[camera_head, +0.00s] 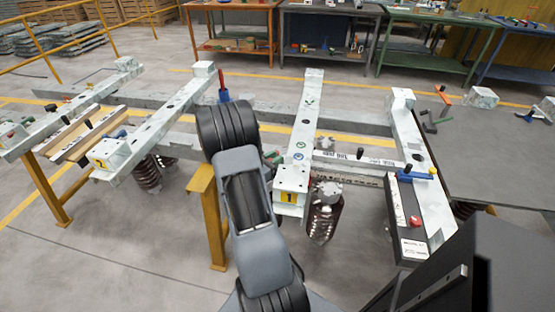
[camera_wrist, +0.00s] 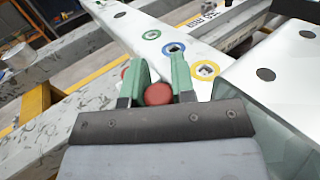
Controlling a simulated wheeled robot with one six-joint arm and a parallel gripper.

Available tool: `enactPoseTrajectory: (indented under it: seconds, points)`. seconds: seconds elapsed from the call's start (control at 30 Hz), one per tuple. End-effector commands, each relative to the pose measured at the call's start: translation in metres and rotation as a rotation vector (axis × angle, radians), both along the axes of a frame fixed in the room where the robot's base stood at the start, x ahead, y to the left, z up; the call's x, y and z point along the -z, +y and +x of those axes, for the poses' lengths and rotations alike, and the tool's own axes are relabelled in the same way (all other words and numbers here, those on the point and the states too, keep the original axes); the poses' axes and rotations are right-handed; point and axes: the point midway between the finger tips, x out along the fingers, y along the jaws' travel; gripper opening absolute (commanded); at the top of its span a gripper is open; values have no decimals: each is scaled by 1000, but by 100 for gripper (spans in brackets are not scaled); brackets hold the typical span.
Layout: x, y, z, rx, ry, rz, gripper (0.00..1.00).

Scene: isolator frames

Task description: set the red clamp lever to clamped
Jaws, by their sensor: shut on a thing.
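The red clamp lever (camera_wrist: 158,94) shows in the wrist view as a round red end between the two green fingers of my gripper (camera_wrist: 158,75). My gripper is shut on it. A second bit of red shows beside the left finger; I cannot tell whether it is part of the same lever. The lever's pivot and its setting are hidden by the gripper. In the head view my arm hides the lever, and only a little green of my gripper (camera_head: 276,158) shows beside the pale beam (camera_head: 312,88) near the yellow label 1.
The pale beam carries green, blue and yellow ringed holes (camera_wrist: 173,48). A white block (camera_wrist: 285,60) stands close at the right of my gripper. In the head view, another red handle (camera_head: 222,82) stands upright behind my arm, and a black panel (camera_head: 407,205) lies to the right.

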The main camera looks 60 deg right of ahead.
Motion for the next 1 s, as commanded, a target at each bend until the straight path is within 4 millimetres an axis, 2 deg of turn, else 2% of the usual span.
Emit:
enactPoseTrajectory:
  seconds: [0.2, 0.23, 0.5, 0.77, 0.87, 1.0]
  points:
    - [1, 0, -1, 3, 2, 3, 0]
    - [1, 0, -2, 3, 2, 3, 26]
    - [0, -1, -2, 5, 2, 1, 50]
    - [0, 1, -1, 4, 1, 1, 50]
    - [0, 9, 2, 2, 2, 1, 50]
    - [0, 33, 8, -2, 2, 1, 50]
